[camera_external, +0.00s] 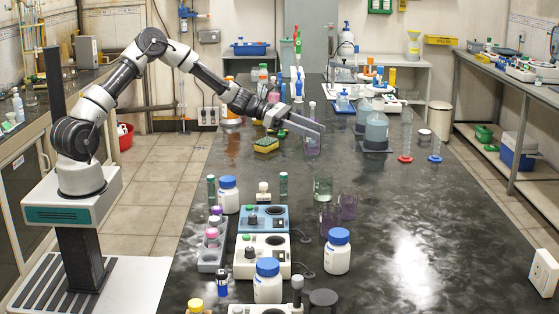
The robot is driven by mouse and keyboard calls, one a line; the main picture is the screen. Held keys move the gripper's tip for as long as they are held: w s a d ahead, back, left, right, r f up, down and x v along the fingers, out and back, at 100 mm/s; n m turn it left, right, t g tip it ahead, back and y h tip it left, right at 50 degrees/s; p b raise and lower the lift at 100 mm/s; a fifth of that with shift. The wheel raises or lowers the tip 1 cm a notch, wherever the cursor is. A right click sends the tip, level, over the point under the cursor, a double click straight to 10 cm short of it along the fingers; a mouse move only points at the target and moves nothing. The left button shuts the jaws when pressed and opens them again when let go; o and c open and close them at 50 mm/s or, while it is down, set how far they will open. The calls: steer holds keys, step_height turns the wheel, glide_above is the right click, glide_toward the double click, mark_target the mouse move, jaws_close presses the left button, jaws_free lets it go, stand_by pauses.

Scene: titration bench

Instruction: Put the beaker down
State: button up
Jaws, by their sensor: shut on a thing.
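My gripper (318,130) reaches out over the dark bench from the left, its fingers pointing right. It is shut on a clear glass beaker with purple liquid (312,146), which shows below the fingers and looks upright. The fingers hide part of the glass. I cannot tell whether its base touches the bench top (420,215) or hangs just above it. Other glassware stands nearer the camera: a greenish clear beaker (323,187) and two purple-tinted vessels, one (348,206) at right and one (328,221) in front.
A yellow-green sponge (266,145) lies left of the held beaker. A large blue-grey bottle (376,130) stands to its right. White jars with blue lids (337,251), hot plates (262,256) and a tube rack (212,247) crowd the near left. The bench's right side is mostly clear.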

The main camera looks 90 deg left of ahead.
steer(key=s+a+n+y+p, duration=0.3)
steer(key=a+y, duration=0.1)
steer(key=a, duration=1)
steer(key=shift+n+t, duration=0.3)
steer(key=shift+a+f+b, duration=0.15)
steer(key=shift+f+b, duration=0.05)
steer(key=shift+f, duration=1.5)
steer(key=shift+a+f+b, duration=0.15)
steer(key=shift+f, duration=1.5)
steer(key=shift+a+f+b, duration=0.15)
steer(key=shift+f+b, duration=0.05)
steer(key=shift+f, duration=1.5)
steer(key=shift+f, duration=0.2)
steer(key=o, duration=1.1)
steer(key=shift+c, duration=0.2)
steer(key=shift+r, duration=0.1)
